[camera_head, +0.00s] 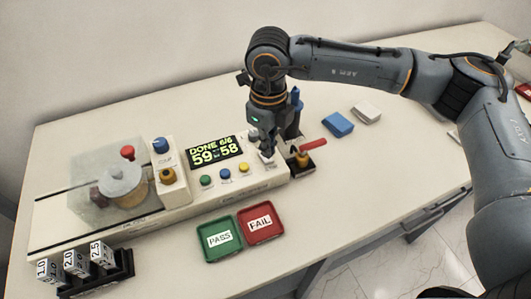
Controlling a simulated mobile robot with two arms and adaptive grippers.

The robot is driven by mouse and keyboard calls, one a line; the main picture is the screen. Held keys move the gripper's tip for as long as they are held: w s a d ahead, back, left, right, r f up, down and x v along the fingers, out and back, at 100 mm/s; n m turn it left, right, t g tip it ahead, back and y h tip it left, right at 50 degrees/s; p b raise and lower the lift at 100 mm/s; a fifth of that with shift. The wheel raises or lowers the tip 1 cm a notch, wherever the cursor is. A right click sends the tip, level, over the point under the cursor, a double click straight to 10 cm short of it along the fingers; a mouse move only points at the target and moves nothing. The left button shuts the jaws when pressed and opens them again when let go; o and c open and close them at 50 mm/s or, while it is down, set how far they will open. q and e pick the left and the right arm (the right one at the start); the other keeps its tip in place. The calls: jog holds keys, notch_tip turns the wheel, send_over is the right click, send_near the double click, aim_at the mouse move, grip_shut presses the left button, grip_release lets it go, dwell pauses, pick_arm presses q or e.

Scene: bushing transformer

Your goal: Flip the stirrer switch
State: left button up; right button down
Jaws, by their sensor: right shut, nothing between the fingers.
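A long white device (220,187) sits on the table with a display (216,151) reading "DONE 6/6 59 58". Green, blue and yellow buttons (225,174) lie in a row below the display. My right gripper (267,150) is shut and empty, pointing down over the right end of the device. A small light-coloured part (267,158), perhaps the stirrer switch, shows right at its fingertips. The gripper partly hides this spot, so I cannot tell whether they touch or which way the switch stands. My left gripper is not in view.
A red-handled part (312,145) stands close right of my gripper. Green PASS (206,253) and red FAIL (277,233) trays lie in front. A clear box (82,184) encloses a pot at left. Weights stand in a black rack (98,284). Blue (338,124) and white blocks lie at right.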

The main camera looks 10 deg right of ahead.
jog(key=shift+f+b, duration=1.05)
jog(key=shift+f, duration=0.05)
dwell(0.3)
jog(key=shift+r+p, duration=0.4)
jog(key=shift+r, duration=0.4)
jog(key=shift+r+p, duration=1.05)
jog(key=shift+r, duration=1.7)
